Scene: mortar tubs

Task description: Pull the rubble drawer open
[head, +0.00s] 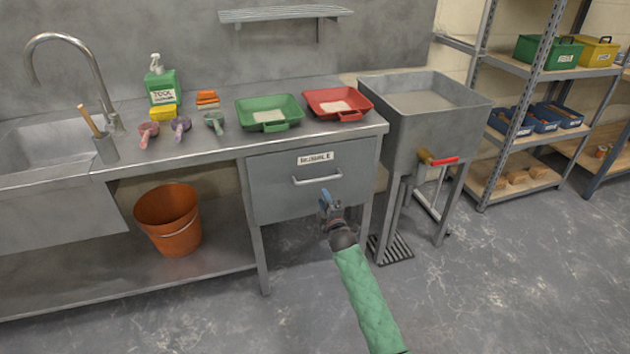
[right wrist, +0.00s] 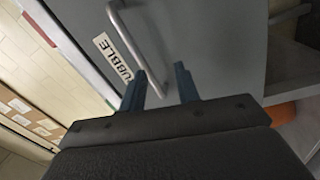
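The rubble drawer (head: 275,200) is a grey front under the worktop, with a white label (head: 315,158) and a pale bar handle (head: 318,180). It looks shut. My right gripper (head: 326,195) has blue fingers and is just below the handle's right end in the head view. In the right wrist view its two fingers (right wrist: 160,80) are apart with nothing held. The handle (right wrist: 132,42) runs down there, its near end showing between the fingers; I cannot tell whether they touch it. My left gripper is out of view.
A green tray (head: 268,125) and a red tray (head: 338,116) stand on the worktop above the drawer. An orange bucket (head: 168,218) sits on the lower shelf to the left. A metal tub on legs (head: 425,130) stands right of the drawer. The floor in front is clear.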

